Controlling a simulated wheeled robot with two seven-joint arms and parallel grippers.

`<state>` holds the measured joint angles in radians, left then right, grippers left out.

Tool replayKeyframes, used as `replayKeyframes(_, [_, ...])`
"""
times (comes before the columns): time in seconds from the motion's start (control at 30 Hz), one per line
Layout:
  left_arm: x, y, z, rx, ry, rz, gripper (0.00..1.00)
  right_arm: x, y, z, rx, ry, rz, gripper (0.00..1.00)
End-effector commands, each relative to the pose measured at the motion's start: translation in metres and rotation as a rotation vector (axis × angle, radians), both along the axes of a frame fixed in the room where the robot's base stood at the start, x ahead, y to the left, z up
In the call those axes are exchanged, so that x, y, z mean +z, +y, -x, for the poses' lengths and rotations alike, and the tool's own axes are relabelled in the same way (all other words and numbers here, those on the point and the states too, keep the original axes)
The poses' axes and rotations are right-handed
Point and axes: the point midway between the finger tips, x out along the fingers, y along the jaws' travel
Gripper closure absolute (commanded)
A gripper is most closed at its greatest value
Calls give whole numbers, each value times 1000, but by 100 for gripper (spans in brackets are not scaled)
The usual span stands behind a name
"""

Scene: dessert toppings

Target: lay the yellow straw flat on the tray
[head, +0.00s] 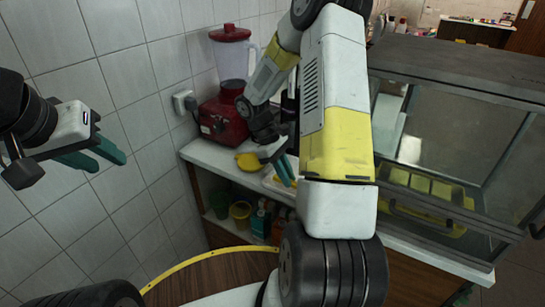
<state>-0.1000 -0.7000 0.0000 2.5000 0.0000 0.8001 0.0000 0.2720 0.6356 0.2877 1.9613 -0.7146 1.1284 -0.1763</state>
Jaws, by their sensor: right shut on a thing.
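My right gripper (287,170) is over the counter at the white tray (268,183), partly hidden behind my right arm. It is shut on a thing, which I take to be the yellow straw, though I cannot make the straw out. The tray's left edge shows under the gripper; most of the rest is hidden behind my arm. I cannot tell whether the held thing touches the tray. My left gripper (102,160) is at the left, in front of the tiled wall, empty, its teal fingers apart.
A red blender (224,118) stands at the back of the counter (205,153). A yellow fruit, apparently a lemon (249,161), lies left of the tray. A glass display case (450,150) with yellow items stands at the right. Cups, one yellow (240,214), stand on the shelf below.

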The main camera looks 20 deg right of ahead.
Motion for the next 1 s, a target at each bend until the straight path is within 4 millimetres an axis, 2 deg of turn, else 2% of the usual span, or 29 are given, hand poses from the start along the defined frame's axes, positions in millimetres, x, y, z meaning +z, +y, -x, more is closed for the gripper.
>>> replayKeyframes(0.4, [0, 0, 0, 0, 0, 0, 64, -4, 0, 0, 0, 0, 0, 100])
replayKeyframes(0.43, [0, 0, 0, 0, 0, 0, 64, -4, 0, 0, 0, 0, 0, 79])
replayKeyframes(0.53, [0, 0, 0, 0, 0, 0, 64, -4, 0, 0, 0, 0, 0, 60])
replayKeyframes(0.7, [0, 0, 0, 0, 0, 0, 64, -4, 0, 0, 0, 0, 0, 60])
replayKeyframes(0.8, [0, 0, 0, 0, 0, 0, 64, -4, 0, 0, 0, 0, 0, 45])
replayKeyframes(1.0, [0, 0, 0, 0, 0, 0, 64, -4, 0, 0, 0, 0, 0, 45])
